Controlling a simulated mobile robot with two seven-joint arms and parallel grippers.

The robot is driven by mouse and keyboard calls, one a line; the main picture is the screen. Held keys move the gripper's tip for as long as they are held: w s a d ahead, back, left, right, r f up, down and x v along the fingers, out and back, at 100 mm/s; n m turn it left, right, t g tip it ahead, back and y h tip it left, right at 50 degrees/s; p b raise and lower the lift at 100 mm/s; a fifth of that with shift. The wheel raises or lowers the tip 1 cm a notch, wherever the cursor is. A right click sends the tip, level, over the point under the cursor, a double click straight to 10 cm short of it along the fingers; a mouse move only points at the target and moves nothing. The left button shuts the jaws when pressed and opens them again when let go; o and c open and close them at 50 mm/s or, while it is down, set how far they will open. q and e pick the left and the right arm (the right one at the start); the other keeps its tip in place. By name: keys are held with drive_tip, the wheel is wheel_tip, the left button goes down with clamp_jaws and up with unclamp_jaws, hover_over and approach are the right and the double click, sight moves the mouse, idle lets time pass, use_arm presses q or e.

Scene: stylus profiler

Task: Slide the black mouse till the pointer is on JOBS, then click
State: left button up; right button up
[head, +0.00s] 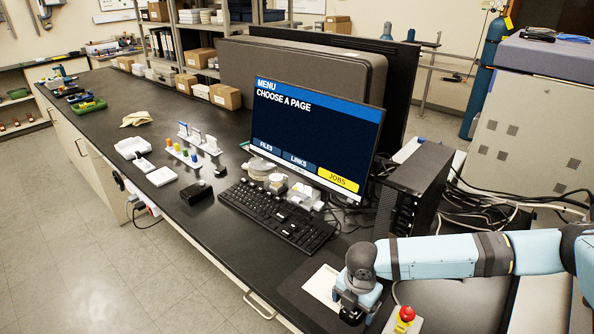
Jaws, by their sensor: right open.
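The monitor (312,130) shows a MENU page reading "CHOOSE A PAGE", with FILES, LINKS and JOBS along the bottom. The JOBS button (338,179) is yellow; the other two are dark blue. I cannot make out a pointer at this size. My right gripper (350,312) is open, pointing down over the dark mat (290,289) at the front of the bench. The black mouse is not clearly seen; dark shapes at the gripper's fingers blend together, so I cannot tell whether it touches the mouse. My left gripper is not in view.
A black keyboard (275,215) lies before the monitor. A white sheet (323,286) lies on the mat, left of my right gripper. A black computer tower (413,190) stands behind my right arm.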

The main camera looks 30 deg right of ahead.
wheel_tip(320, 180, up, 5)
drive_tip(key=p, duration=0.6)
drive_tip(key=shift+r, duration=1)
